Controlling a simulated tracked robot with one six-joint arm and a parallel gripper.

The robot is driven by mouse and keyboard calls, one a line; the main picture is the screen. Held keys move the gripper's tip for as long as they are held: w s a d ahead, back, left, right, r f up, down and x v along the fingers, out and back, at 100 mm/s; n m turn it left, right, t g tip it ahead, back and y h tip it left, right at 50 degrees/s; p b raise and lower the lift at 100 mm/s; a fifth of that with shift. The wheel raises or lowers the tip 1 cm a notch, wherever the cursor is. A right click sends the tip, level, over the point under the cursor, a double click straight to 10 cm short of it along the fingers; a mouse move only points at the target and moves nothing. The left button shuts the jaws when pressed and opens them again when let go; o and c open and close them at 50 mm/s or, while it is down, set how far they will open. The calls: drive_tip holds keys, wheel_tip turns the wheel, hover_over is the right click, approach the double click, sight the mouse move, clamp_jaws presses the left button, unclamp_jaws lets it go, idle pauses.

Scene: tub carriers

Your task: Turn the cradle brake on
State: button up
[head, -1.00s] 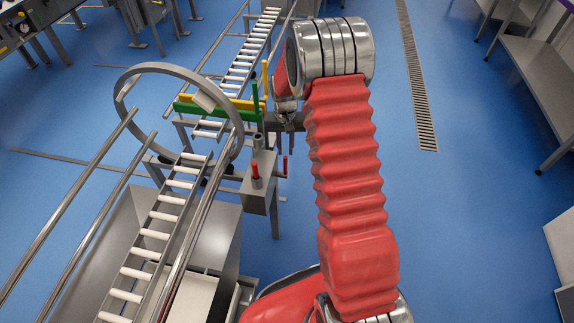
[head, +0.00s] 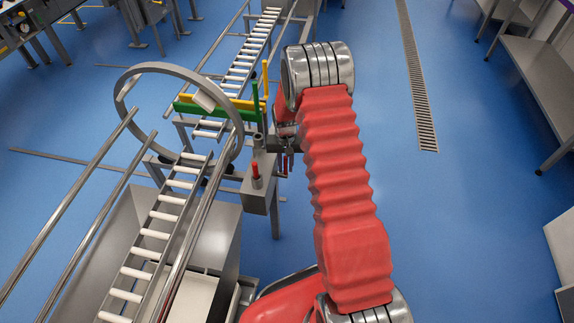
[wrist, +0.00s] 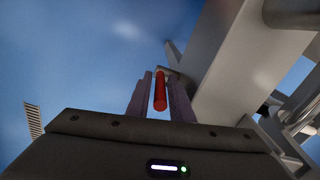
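A grey box (head: 256,200) on a post stands beside the roller track, right of the large metal ring. A red handle (head: 256,172) stands upright on its top. A second red lever shows at the box's right side, partly hidden by my gripper (head: 287,150) in the head view. In the wrist view a red handle (wrist: 160,93) lies between the two purple fingers of my gripper (wrist: 160,100). The fingers are apart, one on each side, with narrow gaps; I see no clear grip. Which handle is the cradle brake is not marked.
The metal ring (head: 122,92) encircles the roller track (head: 150,235), with another roller track (head: 240,65) beyond. Green and yellow bars (head: 225,112) stand near the ring. A steel bin (head: 215,240) is below the track.

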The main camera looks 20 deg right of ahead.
drive_tip(key=shift+c, duration=0.2)
clamp_jaws()
idle(0.4)
